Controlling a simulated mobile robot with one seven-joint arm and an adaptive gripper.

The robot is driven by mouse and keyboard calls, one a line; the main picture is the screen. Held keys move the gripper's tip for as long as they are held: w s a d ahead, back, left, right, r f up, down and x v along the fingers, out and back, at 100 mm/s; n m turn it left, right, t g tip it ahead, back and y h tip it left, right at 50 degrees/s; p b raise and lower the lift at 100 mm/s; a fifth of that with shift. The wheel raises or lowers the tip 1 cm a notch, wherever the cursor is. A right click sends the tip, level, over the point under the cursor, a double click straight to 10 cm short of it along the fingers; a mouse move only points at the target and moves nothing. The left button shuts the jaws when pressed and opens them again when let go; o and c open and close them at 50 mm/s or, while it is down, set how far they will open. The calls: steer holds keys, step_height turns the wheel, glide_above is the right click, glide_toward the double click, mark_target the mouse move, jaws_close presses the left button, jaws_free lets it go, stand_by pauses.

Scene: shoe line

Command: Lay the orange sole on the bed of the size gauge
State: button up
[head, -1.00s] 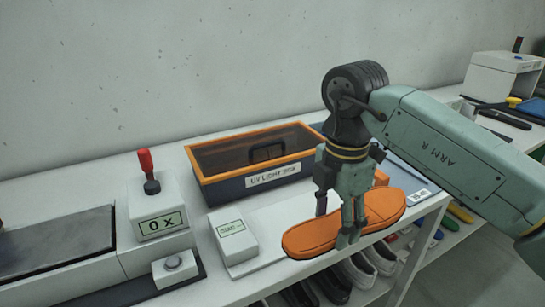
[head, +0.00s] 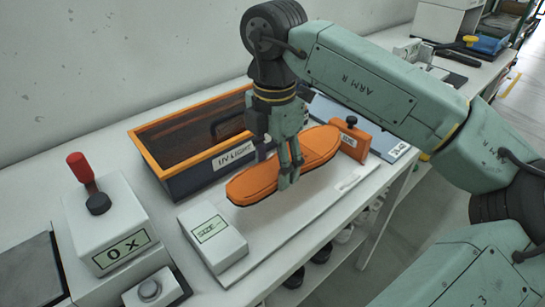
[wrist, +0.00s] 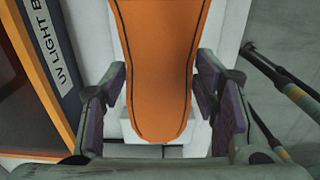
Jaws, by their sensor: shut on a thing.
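The orange sole (head: 258,181) is held flat, its long side running along the size gauge, and appears just above the bed. The gauge has a white block marked SIZE (head: 213,238) at the left, a pale bed (head: 290,222), and an orange stop with a black knob (head: 350,140) at the right. My gripper (head: 289,178) is shut across the sole's middle. In the wrist view the sole (wrist: 160,60) lies between the finger pads. The sole hides part of the bed; I cannot tell whether they touch.
The UV light box (head: 185,178) with an orange rim stands close behind the sole. A white device with a red lever (head: 105,222) is at the left. Shoes sit on a shelf below the table's front edge. A blue-grey panel (head: 385,140) lies right of the gauge.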

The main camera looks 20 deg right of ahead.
steer(key=b, duration=0.2)
glide_above(274, 200)
step_height(274, 200, down, 4)
steer(key=shift+f, duration=0.25)
step_height(274, 200, down, 3)
steer(key=shift+r+b, duration=0.2)
steer(key=shift+b, duration=1)
steer(key=o, duration=1.4)
steer(key=shift+r, duration=0.15)
step_height(274, 200, up, 7)
steer(key=shift+r, duration=0.15)
